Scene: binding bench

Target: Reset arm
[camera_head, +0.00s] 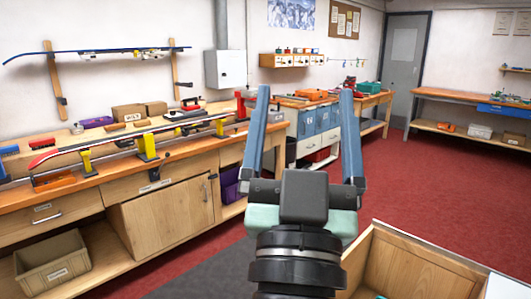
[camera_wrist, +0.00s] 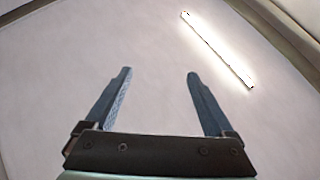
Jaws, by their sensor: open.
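My gripper (camera_head: 306,95) is raised in the middle of the head view, its two blue fingers pointing up and spread wide apart. Nothing is between the fingers. In the wrist view my gripper (camera_wrist: 156,75) is also open and empty, facing a pale, plain surface with a bright light strip (camera_wrist: 217,50) at upper right. The gripper is in front of the benches in the picture and touches nothing that I can see.
A wooden workbench (camera_head: 165,215) with a ski in yellow supports runs along the left. A grey bin (camera_head: 52,268) sits on its lower shelf. An open wooden box (camera_head: 410,262) stands close at lower right. Red floor (camera_head: 430,185) is clear toward the grey door (camera_head: 404,62).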

